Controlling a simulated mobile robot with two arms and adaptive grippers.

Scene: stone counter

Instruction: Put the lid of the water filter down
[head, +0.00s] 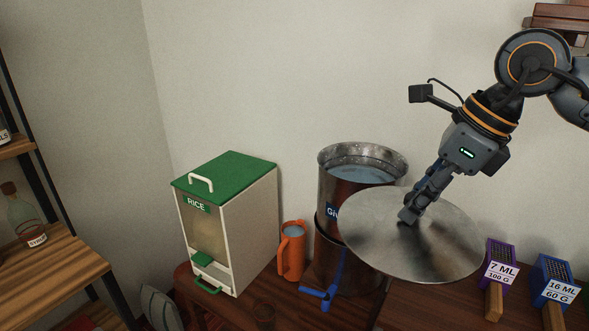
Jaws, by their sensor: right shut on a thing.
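The water filter (333,248) is a tall metal cylinder with a blue tap at its lower front. Its top is open and water shows inside. The lid (370,220) is a round, shiny metal disc. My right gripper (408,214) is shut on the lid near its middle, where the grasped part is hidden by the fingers. The lid is tilted toward the camera and is in front of and to the right of the filter, covering part of its right side. I cannot tell how far it is above the counter. My left gripper is not in view.
An orange mug (292,252) stands left of the filter, beside a rice dispenser (240,225) with a green top. A wooden shelf (45,265) with a bottle (24,218) is at left.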

